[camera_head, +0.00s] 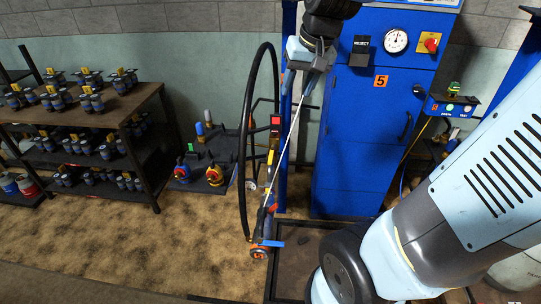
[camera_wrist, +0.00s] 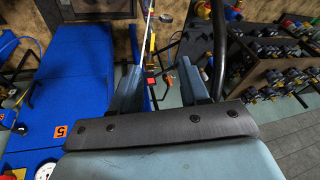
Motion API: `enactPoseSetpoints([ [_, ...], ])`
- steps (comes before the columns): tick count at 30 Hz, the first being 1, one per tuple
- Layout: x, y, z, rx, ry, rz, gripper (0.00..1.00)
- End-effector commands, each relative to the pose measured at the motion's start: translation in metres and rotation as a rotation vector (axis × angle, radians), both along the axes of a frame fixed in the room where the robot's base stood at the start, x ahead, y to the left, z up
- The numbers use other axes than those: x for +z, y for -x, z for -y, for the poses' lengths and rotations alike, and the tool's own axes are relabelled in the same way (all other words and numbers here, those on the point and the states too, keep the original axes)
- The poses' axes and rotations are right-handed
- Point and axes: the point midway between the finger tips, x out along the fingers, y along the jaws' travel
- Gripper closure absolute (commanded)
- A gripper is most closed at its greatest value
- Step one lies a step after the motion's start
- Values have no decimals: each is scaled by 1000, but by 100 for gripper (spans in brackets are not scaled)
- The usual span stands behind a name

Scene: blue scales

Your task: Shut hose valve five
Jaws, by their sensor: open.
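The blue cabinet (camera_head: 365,150) carries an orange plate marked 5 (camera_head: 381,81). To its left a black hose (camera_head: 243,150) hangs in a tall loop, with a thin pale rod or line slanting beside it. At the bottom of this line is a fitting with a blue lever (camera_head: 271,243) and an orange round end (camera_head: 259,253); I take it for the hose valve, but cannot be sure. My gripper (camera_head: 298,88) points down, high above that fitting and left of the cabinet. In the wrist view my gripper (camera_wrist: 160,82) is open, with nothing clearly held; small red parts (camera_wrist: 151,76) show beyond its fingers.
A gauge (camera_head: 396,41) and a red switch (camera_head: 431,43) sit on the cabinet's top. A dark tray (camera_head: 290,258) lies on the floor in front. A shelf (camera_head: 75,118) of dark canisters stands left. The brown floor (camera_head: 150,240) between is open.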

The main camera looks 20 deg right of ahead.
Motion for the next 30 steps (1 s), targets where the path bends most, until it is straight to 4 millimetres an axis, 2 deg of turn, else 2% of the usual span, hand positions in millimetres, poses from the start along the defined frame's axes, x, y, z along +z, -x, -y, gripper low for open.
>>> enactPoseSetpoints([
  [3, -11, -22, -1, -16, -16, -33, 55],
  [17, -62, -97, -2, -89, -44, -140, 55],
  [30, -129, -161, -2, -166, -24, -230, 55],
])
